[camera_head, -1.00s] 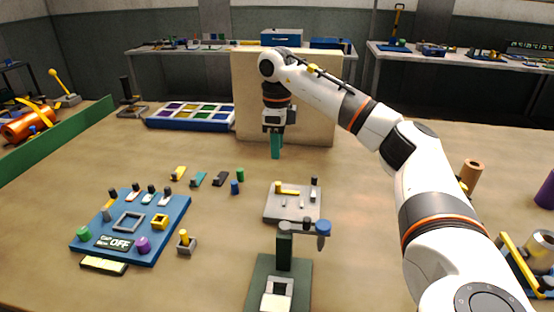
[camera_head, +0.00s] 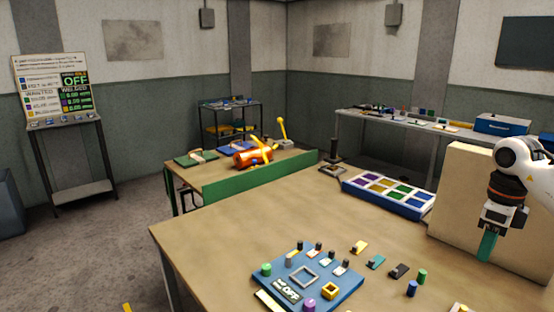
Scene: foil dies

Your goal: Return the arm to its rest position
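My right gripper (camera_head: 488,247) hangs pointing down at the right edge, in front of the beige upright panel (camera_head: 454,200). A single teal block shape shows at its lower end. I see no gap between fingers, and cannot tell whether the teal part is the fingertips or something held. It appears above the table (camera_head: 230,233) and apart from the small parts there. Only the end of my white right arm shows; the rest is cut off by the frame. My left gripper is not in view.
A blue board (camera_head: 340,293) with small parts lies at the table's front. Several small coloured pieces, including a blue cylinder (camera_head: 412,289), lie right of it. A tray with coloured cells (camera_head: 424,212) stands behind. The table's left part is clear. A green-edged side table (camera_head: 260,178) stands beyond.

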